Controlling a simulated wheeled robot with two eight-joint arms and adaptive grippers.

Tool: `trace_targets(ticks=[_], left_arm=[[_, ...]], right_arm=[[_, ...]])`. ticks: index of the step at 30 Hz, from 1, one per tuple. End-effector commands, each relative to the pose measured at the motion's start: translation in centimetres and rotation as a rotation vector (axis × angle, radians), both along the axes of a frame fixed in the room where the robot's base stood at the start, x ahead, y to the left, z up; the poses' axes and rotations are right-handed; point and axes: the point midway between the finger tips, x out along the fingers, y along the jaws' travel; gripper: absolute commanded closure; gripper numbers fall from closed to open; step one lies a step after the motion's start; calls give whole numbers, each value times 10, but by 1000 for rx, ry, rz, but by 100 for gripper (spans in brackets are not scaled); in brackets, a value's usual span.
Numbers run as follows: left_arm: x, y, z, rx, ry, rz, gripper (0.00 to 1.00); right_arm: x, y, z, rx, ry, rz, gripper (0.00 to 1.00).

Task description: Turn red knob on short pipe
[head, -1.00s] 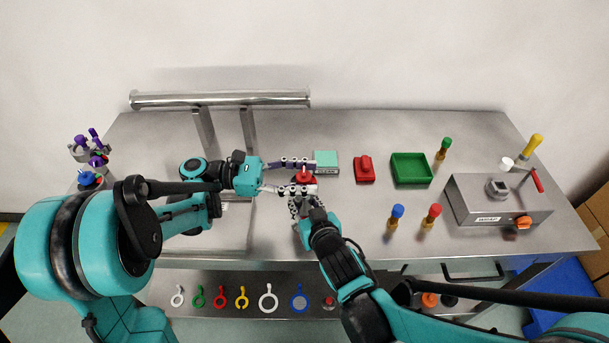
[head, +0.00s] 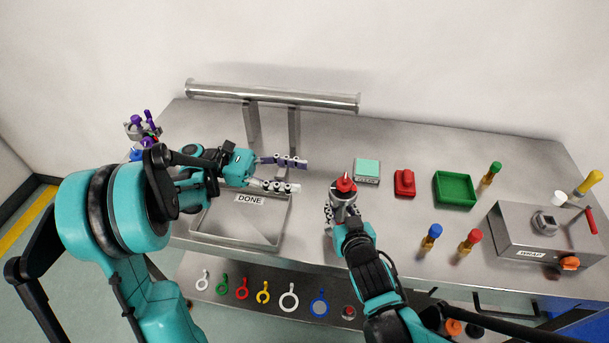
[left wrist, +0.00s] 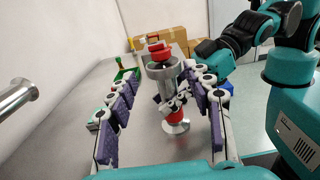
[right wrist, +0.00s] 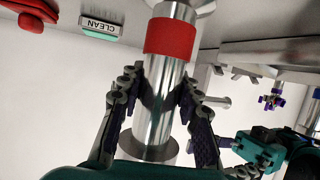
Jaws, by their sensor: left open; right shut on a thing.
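The short pipe (left wrist: 160,72) is metal with a red knob (head: 344,184) on top; the left wrist view shows it upright with a red band (left wrist: 172,113) low down. My right gripper (right wrist: 160,75) is shut on the pipe, its fingers on either side of the metal below the knob. My left gripper (head: 301,175) is open and empty, left of the knob and apart from it, its fingers pointing toward the pipe. In the right wrist view the red band (right wrist: 170,40) shows beyond the fingers; the knob cannot be made out there.
A DONE tray (head: 236,240) lies below my left gripper. A teal-topped box (head: 367,172), a red button (head: 404,183) and a green tray (head: 455,190) stand to the right. A horizontal metal pipe (head: 270,97) on posts stands behind.

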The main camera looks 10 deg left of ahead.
Motion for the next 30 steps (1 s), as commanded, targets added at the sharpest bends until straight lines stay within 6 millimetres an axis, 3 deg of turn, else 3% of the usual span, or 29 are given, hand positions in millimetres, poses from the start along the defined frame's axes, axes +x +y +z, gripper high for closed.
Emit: trace_targets(ticks=[9,14,22,30], left_arm=[[-1,-1,1,0,0,6,49],[-6,-13,11,0,0,79,49],[-31,-43,31,0,-1,371,49],[-67,-50,22,1,-2,677,49]], right_arm=[[0,0,0,0,-1,0,100],[0,0,0,0,-1,0,100],[0,0,0,0,0,0,100],[0,0,0,0,-1,0,100]])
